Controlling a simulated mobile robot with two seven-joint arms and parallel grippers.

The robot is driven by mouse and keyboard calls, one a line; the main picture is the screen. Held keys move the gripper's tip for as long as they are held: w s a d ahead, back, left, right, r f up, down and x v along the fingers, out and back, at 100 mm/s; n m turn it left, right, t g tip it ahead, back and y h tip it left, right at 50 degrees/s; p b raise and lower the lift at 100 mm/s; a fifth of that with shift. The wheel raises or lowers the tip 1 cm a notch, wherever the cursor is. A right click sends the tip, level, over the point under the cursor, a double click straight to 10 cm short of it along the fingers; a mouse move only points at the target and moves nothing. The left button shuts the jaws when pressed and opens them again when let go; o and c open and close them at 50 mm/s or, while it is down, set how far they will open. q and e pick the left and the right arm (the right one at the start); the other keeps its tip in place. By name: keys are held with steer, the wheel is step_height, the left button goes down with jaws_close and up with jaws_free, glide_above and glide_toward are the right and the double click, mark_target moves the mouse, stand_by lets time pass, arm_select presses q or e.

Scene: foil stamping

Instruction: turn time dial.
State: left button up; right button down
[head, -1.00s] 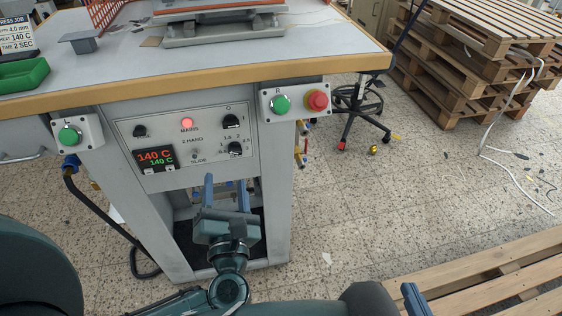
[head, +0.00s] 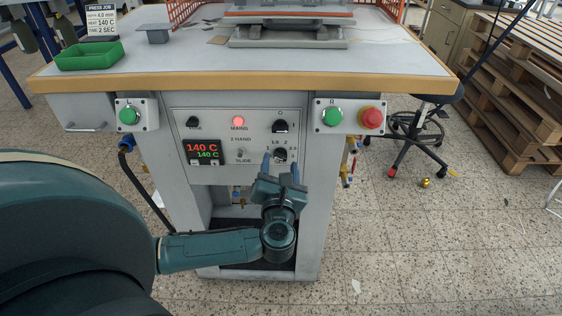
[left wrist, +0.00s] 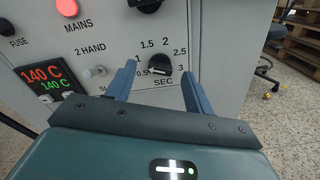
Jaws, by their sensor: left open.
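The time dial (head: 280,155) is a black knob low on the right of the press's grey control panel. In the left wrist view the dial (left wrist: 160,63) has marks from 0.5 to 3 around it and SEC below. My left gripper (head: 282,163) is open, its two blue fingers pointing at the panel just below the dial. In the left wrist view the left gripper (left wrist: 160,88) has its fingers to either side of the dial, with the dial between them in the picture. I cannot tell whether they touch it. My right gripper is not in view.
A larger black knob (head: 280,126) sits just above the dial. Green (head: 333,116) and red (head: 371,117) buttons are at the right. A job card (head: 102,24) reads 2 SEC.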

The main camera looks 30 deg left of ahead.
mark_target(280, 156)
arm_select(q)
steer(key=shift+x, duration=1.1)
steer(key=shift+d, duration=0.1)
